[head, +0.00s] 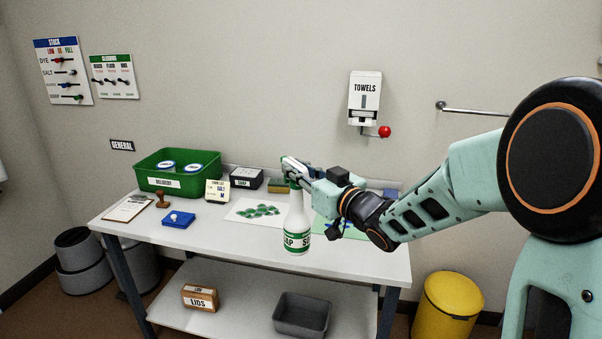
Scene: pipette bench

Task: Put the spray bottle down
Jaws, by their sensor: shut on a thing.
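The spray bottle (297,226) is white with a green and white label, and it is upright near the front middle of the bench (355,266). My gripper (290,172) is shut on the spray bottle at its top, coming in from the right. The fingers hide most of the bottle's head. I cannot tell from this view whether the bottle's base touches the bench top or hangs just above it.
A white sheet with green pieces (245,211) lies left of the bottle. A green bin (178,170), stamp (162,199), blue box (178,219) and clipboard (128,208) are farther left. A green mat (335,233) lies behind right. The front right bench top is clear.

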